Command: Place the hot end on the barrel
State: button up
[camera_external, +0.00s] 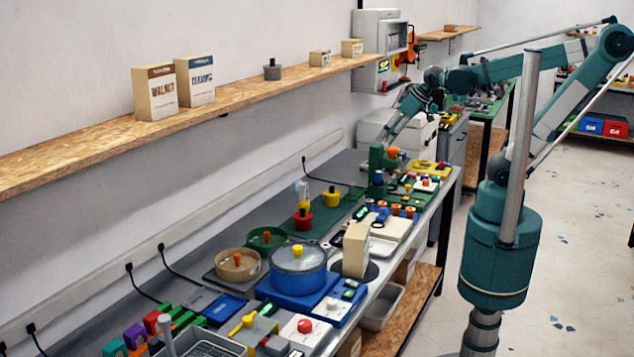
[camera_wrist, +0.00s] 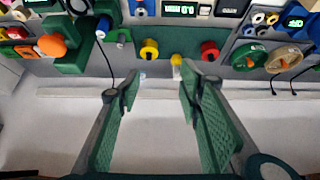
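I cannot tell for certain which part is the hot end or which is the barrel. A green machine (camera_external: 377,160) with an orange ball-shaped part stands on the far half of the bench; in the wrist view the orange part (camera_wrist: 52,45) is at upper left. A small blue-topped piece (camera_wrist: 102,28) stands beside it on a green block. My gripper (camera_wrist: 160,88) is open, with nothing between its green fingers. In the external view my gripper (camera_external: 388,138) is above and close to the green machine; its fingertips are not clear there.
A yellow spool (camera_external: 331,197) and a red spool (camera_external: 302,219) sit on a green mat, with a clear bottle (camera_external: 301,190) between them. A blue pot (camera_external: 298,265) and a tan ring (camera_external: 237,266) stand nearer. A wooden shelf (camera_external: 245,95) runs along the wall above the bench.

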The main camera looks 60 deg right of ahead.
jog(key=shift+s+d+f, duration=0.1)
jog(key=shift+s+d, duration=0.05)
jog(key=shift+s, duration=0.65)
jog(key=shift+s+d+f, duration=0.1)
jog(key=shift+s+f, duration=0.05)
jog(key=shift+s, duration=0.7)
jog(key=shift+s+d+f, duration=0.1)
jog(key=shift+s+d, duration=0.05)
jog(key=shift+s, duration=0.65)
